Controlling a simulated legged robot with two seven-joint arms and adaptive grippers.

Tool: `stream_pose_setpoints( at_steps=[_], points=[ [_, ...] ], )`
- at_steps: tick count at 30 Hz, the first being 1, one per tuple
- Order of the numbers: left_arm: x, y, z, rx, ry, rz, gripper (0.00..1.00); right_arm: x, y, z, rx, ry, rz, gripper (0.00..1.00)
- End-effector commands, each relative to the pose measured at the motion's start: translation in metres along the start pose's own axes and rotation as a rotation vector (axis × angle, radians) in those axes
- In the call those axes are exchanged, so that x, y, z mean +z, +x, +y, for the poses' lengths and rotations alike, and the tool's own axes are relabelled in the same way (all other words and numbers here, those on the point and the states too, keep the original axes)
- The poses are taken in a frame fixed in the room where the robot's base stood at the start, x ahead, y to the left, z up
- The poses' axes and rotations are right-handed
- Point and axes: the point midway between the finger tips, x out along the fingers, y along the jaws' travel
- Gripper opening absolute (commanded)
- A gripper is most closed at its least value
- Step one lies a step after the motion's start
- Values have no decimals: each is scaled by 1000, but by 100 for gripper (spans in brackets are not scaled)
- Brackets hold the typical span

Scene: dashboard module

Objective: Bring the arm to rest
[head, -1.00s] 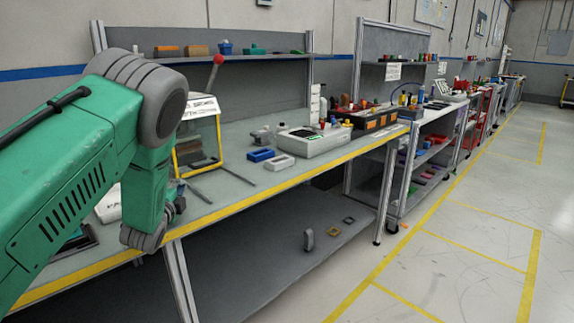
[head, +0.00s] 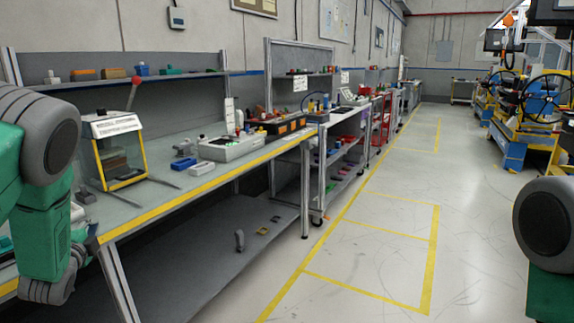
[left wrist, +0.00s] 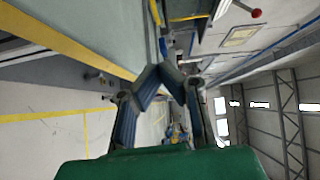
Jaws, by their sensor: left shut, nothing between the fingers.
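My left arm (head: 38,215), green with grey joints, comes in at the left of the head view, in front of the workbench (head: 190,212). My left gripper (head: 89,243) is partly hidden behind its own arm, near the bench's yellow front edge. In the left wrist view, the left gripper (left wrist: 162,72) has its dark fingers brought together with nothing held. Part of my right arm (head: 546,235) shows at the right edge of the head view; its gripper is out of view.
A shelf (head: 150,77) runs above. Open floor (head: 350,260) with yellow lines lies right of the bench. Machines (head: 535,110) stand at the far right.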

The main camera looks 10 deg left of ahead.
Motion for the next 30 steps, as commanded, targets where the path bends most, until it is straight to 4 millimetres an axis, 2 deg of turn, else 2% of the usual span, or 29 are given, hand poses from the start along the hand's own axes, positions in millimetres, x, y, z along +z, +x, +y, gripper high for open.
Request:
stream_pose_setpoints(
  at_steps=[3,8,14,17,20,21,23,24,26,27,30],
  points=[
    [-3,-9,27,67,-57,-7,0,-1,0,0,-1,-1,2,40],
    [-18,-32,57,161,-143,-22,0,-1,0,-1,-1,-2,3,40],
    [-41,-74,111,330,-287,-66,0,-1,0,-1,-1,-2,2,40],
    [-50,-106,148,446,-383,-109,0,-1,0,0,0,-1,2,40],
    [-61,-154,194,606,-508,-183,0,-1,0,0,0,0,2,40],
    [-65,-178,213,676,-561,-224,0,-1,0,0,0,-1,2,40],
    [-72,-217,238,780,-635,-293,0,-1,0,0,0,-1,1,40],
    [-76,-244,252,848,-680,-345,0,-1,0,0,0,-1,1,40],
    [-82,-285,270,946,-740,-427,0,-1,0,0,-1,-1,1,40],
    [-85,-312,280,1005,-773,-485,0,-1,0,0,-1,-1,2,40],
    [-93,-373,293,1127,-831,-625,0,-1,0,-1,-1,-2,1,40]
  ],
)
